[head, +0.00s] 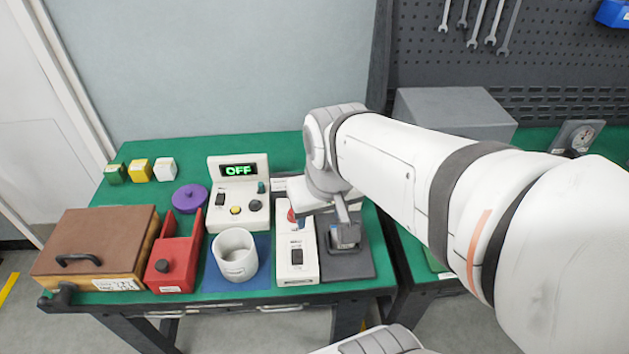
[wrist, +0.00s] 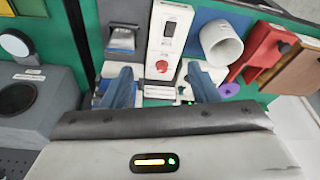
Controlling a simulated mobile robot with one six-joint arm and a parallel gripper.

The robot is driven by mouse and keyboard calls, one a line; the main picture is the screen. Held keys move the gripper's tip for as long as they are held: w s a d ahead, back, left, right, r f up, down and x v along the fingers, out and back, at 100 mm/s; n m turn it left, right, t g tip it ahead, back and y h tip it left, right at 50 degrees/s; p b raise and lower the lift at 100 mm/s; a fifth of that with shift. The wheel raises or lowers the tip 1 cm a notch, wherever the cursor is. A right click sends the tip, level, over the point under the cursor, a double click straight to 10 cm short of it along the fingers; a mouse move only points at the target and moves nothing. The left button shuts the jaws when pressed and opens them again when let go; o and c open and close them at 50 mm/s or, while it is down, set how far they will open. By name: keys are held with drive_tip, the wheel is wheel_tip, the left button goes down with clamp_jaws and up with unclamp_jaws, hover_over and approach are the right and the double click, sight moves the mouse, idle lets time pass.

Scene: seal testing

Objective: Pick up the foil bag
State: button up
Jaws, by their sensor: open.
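A small silvery-grey piece that may be the foil bag (wrist: 122,38) sits on a dark grey plate (wrist: 125,57) in the wrist view. In the head view the plate (head: 345,268) lies at the right end of the green table, and the piece is partly covered by my gripper. My gripper (wrist: 160,75) is open and empty, its two blue-grey fingers spread over the end of a white switch box (wrist: 168,45) with a red button. In the head view my gripper (head: 335,205) hangs above the back of the plate; one finger is clear, the other cannot be told apart.
Left of the plate stand the switch box (head: 297,262), a white cup (head: 235,256) on a blue mat, a display unit (head: 239,190) reading OFF, a red fixture (head: 175,258), a purple disc (head: 189,199) and a brown-lidded box (head: 98,245). Some green tabletop is free at back left.

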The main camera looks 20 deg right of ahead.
drive_tip(key=o, duration=0.4)
drive_tip(key=shift+m+g, duration=0.4)
drive_tip(key=shift+m, duration=0.4)
drive_tip(key=w+d+f+b, duration=0.1)
drive_tip(key=w+f, duration=0.1)
drive_tip(key=f, duration=0.1)
drive_tip(key=w+d+f+b, duration=0.1)
drive_tip(key=w+d+f, duration=0.1)
drive_tip(key=f, duration=0.1)
drive_tip(key=w+d+f+b, duration=0.2)
drive_tip(key=f, duration=0.1)
drive_tip(key=shift+w+f, duration=0.15)
drive_tip(key=shift+w, duration=0.1)
drive_tip(key=shift+o, duration=1)
drive_tip(key=w+d+f+m+b, duration=0.1)
drive_tip(key=w+d+f+b, duration=0.2)
drive_tip(key=d+f, duration=0.3)
wheel_tip(320, 180, down, 3)
drive_tip(key=shift+w+g, duration=0.4)
drive_tip(key=shift+w, duration=0.2)
drive_tip(key=shift+w+d+f, duration=0.1)
drive_tip(key=shift+w+f, duration=0.1)
drive_tip(key=shift+f, duration=1.05)
drive_tip(key=shift+w+d+f, duration=0.1)
drive_tip(key=shift+w+f, duration=0.1)
drive_tip(key=shift+f, duration=1.05)
drive_tip(key=shift+w+d+f, duration=0.1)
drive_tip(key=shift+w+f, duration=0.1)
drive_tip(key=shift+f, duration=1.05)
